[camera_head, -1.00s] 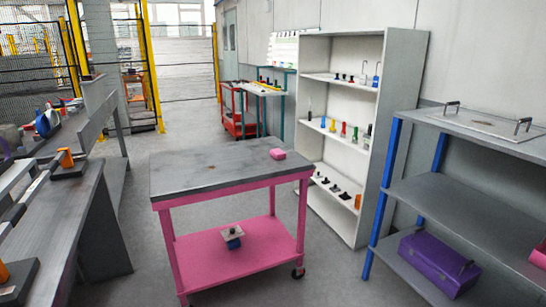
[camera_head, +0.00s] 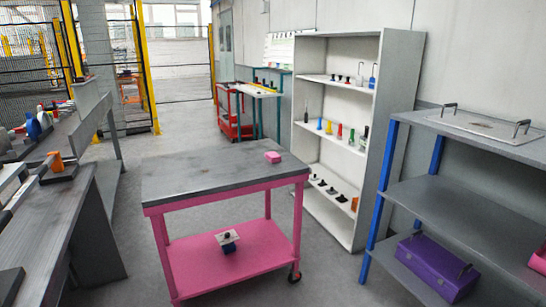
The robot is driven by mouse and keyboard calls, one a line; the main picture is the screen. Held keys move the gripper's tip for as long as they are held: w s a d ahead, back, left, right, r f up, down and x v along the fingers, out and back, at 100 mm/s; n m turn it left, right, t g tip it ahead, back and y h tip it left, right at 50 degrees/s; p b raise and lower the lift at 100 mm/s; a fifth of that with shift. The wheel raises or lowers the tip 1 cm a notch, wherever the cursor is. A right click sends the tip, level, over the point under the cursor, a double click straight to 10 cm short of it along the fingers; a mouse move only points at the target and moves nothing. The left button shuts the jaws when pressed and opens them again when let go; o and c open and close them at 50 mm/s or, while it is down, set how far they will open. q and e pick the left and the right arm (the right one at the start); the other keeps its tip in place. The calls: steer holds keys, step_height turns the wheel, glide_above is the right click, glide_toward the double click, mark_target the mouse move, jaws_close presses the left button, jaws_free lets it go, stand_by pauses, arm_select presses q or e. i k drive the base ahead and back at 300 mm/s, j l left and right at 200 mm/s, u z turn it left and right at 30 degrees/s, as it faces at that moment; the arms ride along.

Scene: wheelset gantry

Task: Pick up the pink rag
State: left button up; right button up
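The pink rag (camera_head: 273,157) is a small folded block. It lies on the grey top (camera_head: 200,177) of the pink cart, near the far right corner. Nothing touches it from above. Neither of my grippers shows in the head view.
A workbench (camera_head: 60,215) stands left. Floor is clear between bench and cart.

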mark_target(273, 157)
steer(key=i+l, duration=0.3)
steer(key=i, duration=0.2)
steer(key=i+l+u, duration=0.15)
steer(key=i+l, duration=0.15)
steer(key=i, duration=0.15)
